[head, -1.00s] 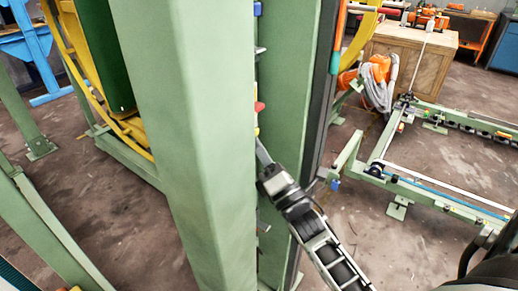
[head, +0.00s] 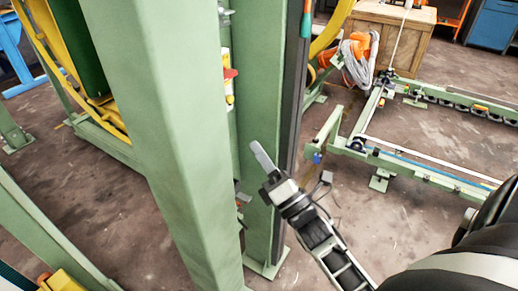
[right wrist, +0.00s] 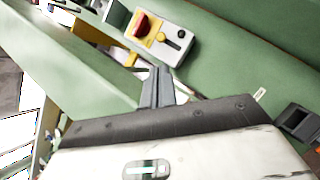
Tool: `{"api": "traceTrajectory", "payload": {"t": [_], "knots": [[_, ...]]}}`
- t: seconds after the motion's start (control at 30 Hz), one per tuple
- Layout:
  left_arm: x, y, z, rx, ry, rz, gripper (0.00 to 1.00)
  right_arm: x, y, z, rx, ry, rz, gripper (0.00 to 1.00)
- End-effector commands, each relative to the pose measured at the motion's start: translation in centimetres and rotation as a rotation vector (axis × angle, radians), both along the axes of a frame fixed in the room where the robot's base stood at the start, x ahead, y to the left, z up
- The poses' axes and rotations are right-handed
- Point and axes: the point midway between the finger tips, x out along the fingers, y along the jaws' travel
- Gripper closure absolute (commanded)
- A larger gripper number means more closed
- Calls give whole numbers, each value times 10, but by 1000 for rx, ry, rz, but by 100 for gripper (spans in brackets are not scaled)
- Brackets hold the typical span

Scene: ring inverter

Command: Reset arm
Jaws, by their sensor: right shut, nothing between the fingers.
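My right gripper (head: 262,158) is in the middle of the head view, in front of the green post on the right. Its fingers are together and empty, pointing up and left. In the right wrist view, the closed fingers (right wrist: 157,87) point toward a grey switch box with a red knob on a yellow plate (right wrist: 146,27). The box is fixed to a green surface and the fingertips look apart from it. In the head view, the red and yellow switch (head: 229,85) shows partly between the two green posts. My left gripper is not in view.
A thick green post (head: 165,150) stands close in front, left of the gripper. A second green post (head: 265,100) stands behind it. A low green conveyor frame (head: 420,170) is at right, with a wooden crate (head: 385,38) behind. Open floor (head: 350,215) lies between.

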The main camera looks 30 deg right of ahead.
Motion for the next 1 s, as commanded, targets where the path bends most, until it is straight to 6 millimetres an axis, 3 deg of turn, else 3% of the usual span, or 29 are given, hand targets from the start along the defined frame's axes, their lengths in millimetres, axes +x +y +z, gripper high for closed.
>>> {"api": "traceTrajectory", "payload": {"t": [0.43,0.57,0.77,0.87,1.0], "knots": [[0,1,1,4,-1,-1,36,0,0,0,6,6,1,100],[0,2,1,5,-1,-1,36,4,0,-8,104,93,21,100],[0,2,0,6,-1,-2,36,5,2,-48,577,461,49,100],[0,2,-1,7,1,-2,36,-9,9,-76,878,665,12,100],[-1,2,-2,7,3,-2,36,-45,24,-111,1279,903,-121,100]]}}
